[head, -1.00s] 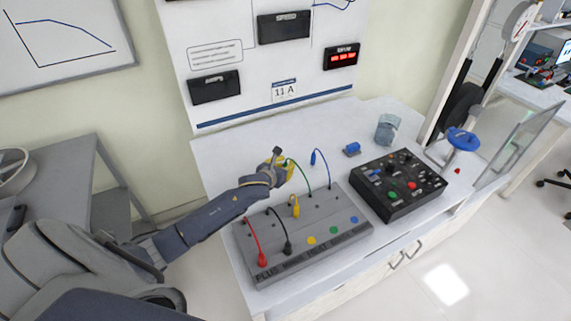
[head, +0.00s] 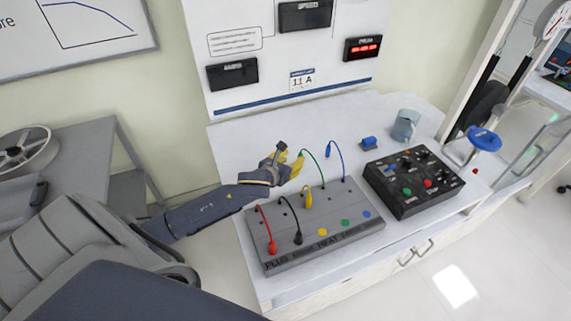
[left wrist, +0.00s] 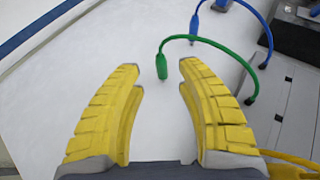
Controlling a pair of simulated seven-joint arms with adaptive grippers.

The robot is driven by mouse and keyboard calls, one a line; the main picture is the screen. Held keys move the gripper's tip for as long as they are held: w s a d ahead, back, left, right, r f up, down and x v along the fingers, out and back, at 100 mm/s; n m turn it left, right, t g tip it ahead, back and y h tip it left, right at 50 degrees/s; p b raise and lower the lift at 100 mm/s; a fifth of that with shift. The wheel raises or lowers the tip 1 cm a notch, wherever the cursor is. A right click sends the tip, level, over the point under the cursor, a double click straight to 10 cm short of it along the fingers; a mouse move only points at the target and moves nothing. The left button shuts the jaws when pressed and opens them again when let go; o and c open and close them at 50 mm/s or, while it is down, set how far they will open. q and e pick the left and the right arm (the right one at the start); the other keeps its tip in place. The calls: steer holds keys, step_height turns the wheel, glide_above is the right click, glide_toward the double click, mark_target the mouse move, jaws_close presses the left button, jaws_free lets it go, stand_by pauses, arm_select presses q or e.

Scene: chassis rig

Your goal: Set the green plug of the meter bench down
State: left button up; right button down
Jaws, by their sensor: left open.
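The green plug (left wrist: 162,66) is on the end of a green cable, ahead of and between the fingertips of my left gripper (left wrist: 158,75). The yellow fingers are apart and do not touch it in the left wrist view. White bench top shows behind the plug; I cannot tell whether it rests on it. In the head view my left gripper (head: 297,163) is behind the grey meter bench (head: 290,262), and the green cable (head: 316,157) arcs from the bench to it. The gripper partly hides the plug there. My right gripper is not in view.
A blue plug on its cable (head: 341,160) stands beside the green one. Red (head: 272,248), black (head: 297,238) and yellow (head: 307,200) plugs are on the meter bench. A black control box (head: 415,205), a blue part (head: 369,142) and a glass beaker (head: 404,126) are to the right.

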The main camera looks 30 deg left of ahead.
arm_select(q)
steer(key=shift+v, duration=2.35)
